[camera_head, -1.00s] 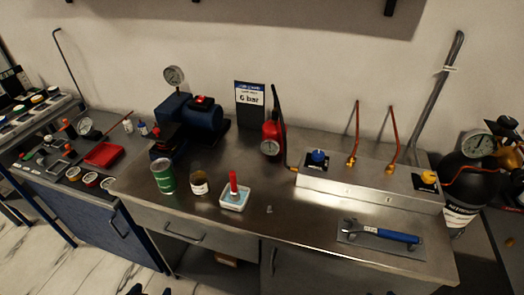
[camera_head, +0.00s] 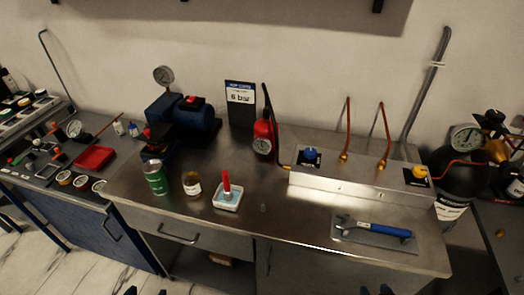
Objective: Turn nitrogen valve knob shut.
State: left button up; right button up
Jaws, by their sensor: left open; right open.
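The black nitrogen cylinder (camera_head: 455,185) stands at the right, past the bench end, with a pressure gauge (camera_head: 466,137) and a brass fitting (camera_head: 497,151) at its top. A dark knob (camera_head: 492,116) sits above the fitting. A copper pipe runs from there to the metal manifold (camera_head: 350,180), which carries a blue knob (camera_head: 310,152) at its left and a yellow knob (camera_head: 419,172) at its right. Only dark fingertips of my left gripper (camera_head: 146,292) and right gripper (camera_head: 376,291) show at the bottom edge. Both are open, empty and far from the knobs.
A blue-handled wrench (camera_head: 378,229) lies on a plate at the bench front.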

aim_at(492, 116)
jog(key=z, duration=1.5)
